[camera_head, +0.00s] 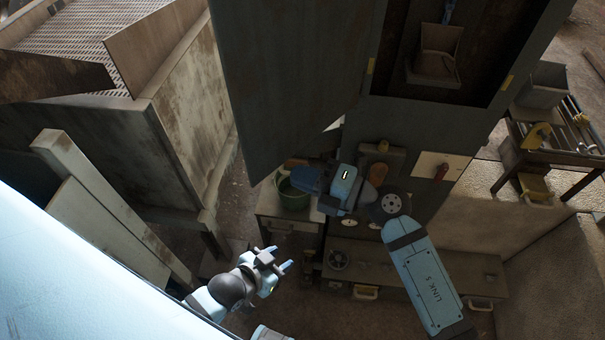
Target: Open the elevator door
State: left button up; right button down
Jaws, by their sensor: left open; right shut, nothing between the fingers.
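The elevator door (290,75) is a large dark grey panel at the top middle. It stands swung out at an angle from the dark cabinet (425,125), whose opening shows to its right. A small open box (437,55) sits inside that opening. My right gripper (308,181) is shut and empty, below the door's lower edge, pointing left. I cannot tell whether it touches the door. My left gripper (279,262) is open and empty, lower and further left, well apart from the door.
A small table with a green bucket (293,194) stands behind my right gripper. A low bench (450,270) runs below the cabinet. A panel with a red knob (440,167) is at right. Large rusty bins (190,110) and leaning boards (105,205) fill the left.

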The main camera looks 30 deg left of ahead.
jog(key=d+b, duration=0.2)
jog(key=d, duration=1.1)
jog(key=shift+w+d+b, duration=0.25)
jog(key=shift+w+b, duration=0.1)
jog(key=shift+w, duration=0.1)
jog(key=w+d+f+m+t+h+p, duration=0.1)
jog(key=d+f+m+t+h, duration=0.3)
jog(key=d+m+t, duration=0.65)
jog(key=w+d+f+m+t+h+p, duration=0.1)
jog(key=d+f+m+t+h, duration=0.3)
jog(key=m+t, duration=0.75)
jog(key=s+d+f+m+g+h, duration=0.3)
jog(key=s+d+f+m+g, duration=0.1)
jog(key=f, duration=0.4)
jog(key=s+d+f+m+g+h, duration=0.4)
jog(key=s+d+f+m+g, duration=0.1)
jog(key=s+f+m+g, duration=0.1)
notch_tip(320, 180, down, 3)
jog(key=shift+s+d+r+m, duration=0.15)
jog(key=shift+s+d+m, duration=0.15)
jog(key=shift+s+m, duration=0.65)
